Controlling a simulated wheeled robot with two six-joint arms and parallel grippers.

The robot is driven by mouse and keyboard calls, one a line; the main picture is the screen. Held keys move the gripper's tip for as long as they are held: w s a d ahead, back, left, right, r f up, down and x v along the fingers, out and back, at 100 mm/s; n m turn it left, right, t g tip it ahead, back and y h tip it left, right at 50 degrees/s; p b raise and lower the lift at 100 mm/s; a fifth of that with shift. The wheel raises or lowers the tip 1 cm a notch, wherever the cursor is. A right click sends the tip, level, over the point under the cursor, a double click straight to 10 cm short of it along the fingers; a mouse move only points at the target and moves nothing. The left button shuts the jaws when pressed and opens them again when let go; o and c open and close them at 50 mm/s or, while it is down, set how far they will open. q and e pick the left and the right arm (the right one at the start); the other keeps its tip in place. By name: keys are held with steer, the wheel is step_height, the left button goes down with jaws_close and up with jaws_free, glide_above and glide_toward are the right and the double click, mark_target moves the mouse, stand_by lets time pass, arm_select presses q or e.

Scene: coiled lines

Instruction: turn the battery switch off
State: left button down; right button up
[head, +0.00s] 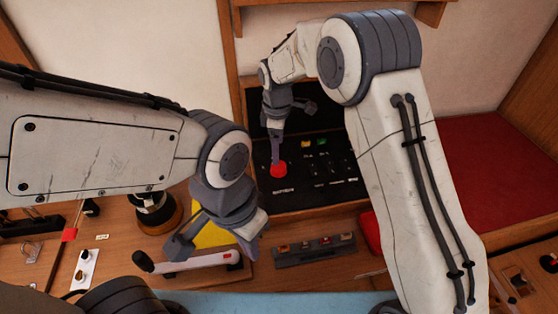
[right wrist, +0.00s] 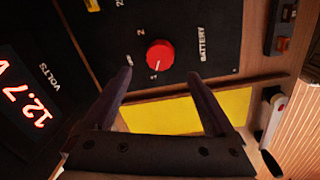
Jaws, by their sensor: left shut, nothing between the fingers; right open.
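The battery switch is a red round knob (head: 277,170) on a black panel (head: 325,180), with the word BATTERY beside it. In the right wrist view the knob (right wrist: 160,56) shows whole, with small position marks around it. My right gripper (head: 276,150) is over the knob in the head view. In its wrist view its two fingers (right wrist: 161,74) are spread, with the knob seen between and just beyond the tips. I cannot tell whether they touch it. My left gripper (head: 248,248) is shut and empty, left of and nearer than the knob, above the counter.
A lit voltage display (right wrist: 36,100) reads 12.7 V. A strip of small switches (head: 315,248) sits before the panel. A red cushion (head: 480,165) is at the right.

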mark_target(278, 168)
steer(key=f+p, duration=0.1)
steer(key=f, duration=0.6)
steer(key=shift+w+d+f+p, duration=0.1)
steer(key=shift+w+f+p, duration=0.1)
steer(key=shift+f+p, duration=0.2)
steer(key=c, duration=1.4)
steer(key=shift+o, duration=0.2)
steer(key=shift+m, duration=0.4)
steer(key=shift+m+b, duration=0.45)
steer(key=shift+m, duration=0.55)
steer(key=m, duration=0.3)
steer(key=shift+w+m+b, duration=0.1)
steer(key=shift+m+b, duration=0.2)
steer(key=shift+b, duration=0.1)
steer(key=m, duration=0.5)
steer(key=shift+h+b, duration=0.4)
steer(key=shift+r+m, duration=0.1)
steer(key=shift+m, duration=0.3)
